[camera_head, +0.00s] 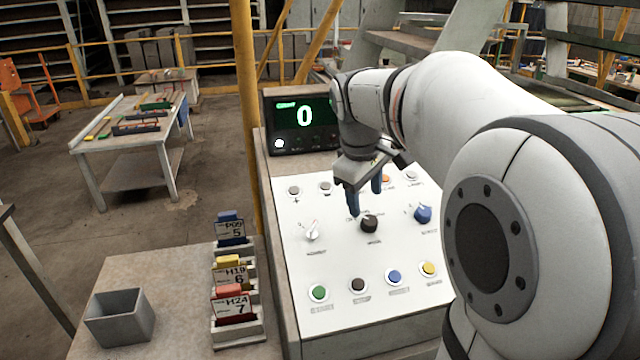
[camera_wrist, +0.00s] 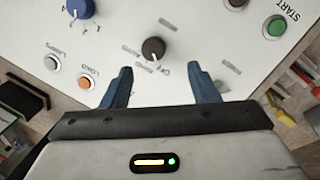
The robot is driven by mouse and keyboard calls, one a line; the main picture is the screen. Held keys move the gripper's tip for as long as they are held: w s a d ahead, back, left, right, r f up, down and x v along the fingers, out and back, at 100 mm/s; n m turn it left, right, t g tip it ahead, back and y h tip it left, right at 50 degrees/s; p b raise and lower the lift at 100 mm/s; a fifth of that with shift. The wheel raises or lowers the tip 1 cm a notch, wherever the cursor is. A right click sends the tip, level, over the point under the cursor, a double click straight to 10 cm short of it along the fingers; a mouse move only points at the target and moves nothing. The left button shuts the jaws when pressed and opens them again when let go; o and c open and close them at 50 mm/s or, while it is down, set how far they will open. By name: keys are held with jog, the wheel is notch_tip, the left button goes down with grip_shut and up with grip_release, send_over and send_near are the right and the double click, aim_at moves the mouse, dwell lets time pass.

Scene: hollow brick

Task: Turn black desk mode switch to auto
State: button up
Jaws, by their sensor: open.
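The black mode switch (camera_head: 369,223) is a round knob in the middle of the white desk panel (camera_head: 340,265). It also shows in the wrist view (camera_wrist: 153,48), ahead of the fingertips and roughly centred between them. Its labels are too blurred to read, so I cannot tell its setting. My gripper (camera_head: 364,198) has two blue fingers and hangs over the panel just behind the knob. In the wrist view my gripper (camera_wrist: 158,72) is open, with nothing between the fingers. I see no contact with the knob.
A white knob (camera_head: 312,230) lies left of the black one and a blue knob (camera_head: 423,213) right. Push buttons line the panel's front, including a green one (camera_head: 319,292). A screen (camera_head: 303,122) reading 0 stands behind. Card holders (camera_head: 238,335) and a grey bin (camera_head: 119,318) are at left.

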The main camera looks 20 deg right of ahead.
aim_at(369, 219)
jog(key=x, duration=0.5)
jog(key=w+x, duration=0.1)
jog(key=x, duration=0.1)
jog(key=shift+d+f+p, duration=0.2)
jog(key=shift+d+p, duration=0.1)
jog(key=shift+d, duration=0.1)
jog(key=shift+c, duration=0.3)
jog(key=c, duration=0.9)
